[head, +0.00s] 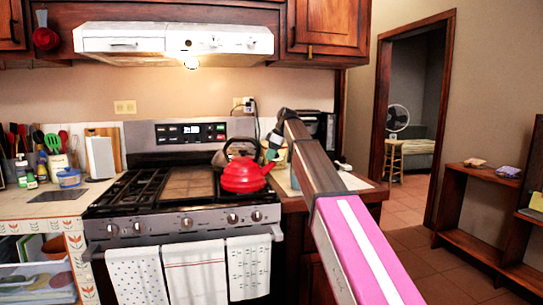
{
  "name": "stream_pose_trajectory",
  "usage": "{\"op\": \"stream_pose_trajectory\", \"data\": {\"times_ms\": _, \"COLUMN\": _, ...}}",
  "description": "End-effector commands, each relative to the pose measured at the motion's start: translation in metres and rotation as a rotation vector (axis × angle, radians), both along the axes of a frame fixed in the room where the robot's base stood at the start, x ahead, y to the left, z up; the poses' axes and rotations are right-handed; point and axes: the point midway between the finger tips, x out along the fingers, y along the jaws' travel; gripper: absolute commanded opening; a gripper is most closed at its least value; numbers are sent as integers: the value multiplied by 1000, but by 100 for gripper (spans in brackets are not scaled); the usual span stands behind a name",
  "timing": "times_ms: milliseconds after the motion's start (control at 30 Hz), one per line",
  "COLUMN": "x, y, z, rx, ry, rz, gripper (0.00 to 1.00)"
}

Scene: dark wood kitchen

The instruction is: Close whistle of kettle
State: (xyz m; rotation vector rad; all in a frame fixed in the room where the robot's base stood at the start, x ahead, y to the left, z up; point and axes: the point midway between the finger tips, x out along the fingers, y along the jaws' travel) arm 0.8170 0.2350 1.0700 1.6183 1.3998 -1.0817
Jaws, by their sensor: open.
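A red kettle (243,177) with a dark arched handle stands on the right side of the stove top. Its short spout points right, toward the counter. My arm reaches in from the lower right, and my gripper (271,153) is just above and right of the kettle, close to the spout tip. The gripper is open and small in the picture. I cannot tell whether it touches the spout. The whistle at the spout end is too small and too near the gripper to make out.
The stove (185,208) has black grates and front knobs, with several towels (194,271) hanging below. A counter with utensils lies to the left. Dark appliances (316,125) stand behind my arm on the right counter. Floor is free toward the doorway at right.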

Motion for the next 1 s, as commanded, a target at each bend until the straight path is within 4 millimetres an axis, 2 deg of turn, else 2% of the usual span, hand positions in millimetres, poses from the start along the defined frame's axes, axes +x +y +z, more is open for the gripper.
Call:
{"op": "stream_pose_trajectory", "data": {"times_ms": 233, "x": 0, "y": 0, "z": -1, "rx": 0, "ry": 0, "rz": 0, "gripper": 40}}
{"op": "stream_pose_trajectory", "data": {"times_ms": 267, "x": 0, "y": 0, "z": -1, "rx": 0, "ry": 0, "rz": 0, "gripper": 37}}
{"op": "stream_pose_trajectory", "data": {"times_ms": 333, "x": 0, "y": 0, "z": -1, "rx": 0, "ry": 0, "rz": 0, "gripper": 14}}
{"op": "stream_pose_trajectory", "data": {"times_ms": 367, "x": 0, "y": 0, "z": -1, "rx": 0, "ry": 0, "rz": 0, "gripper": 9}}
{"op": "stream_pose_trajectory", "data": {"times_ms": 733, "x": 0, "y": -2, "z": -1, "rx": 39, "ry": -5, "rz": -1, "gripper": 8}}
{"op": "stream_pose_trajectory", "data": {"times_ms": 1000, "x": -2, "y": -5, "z": -1, "rx": 201, "ry": -29, "rz": -2, "gripper": 8}}
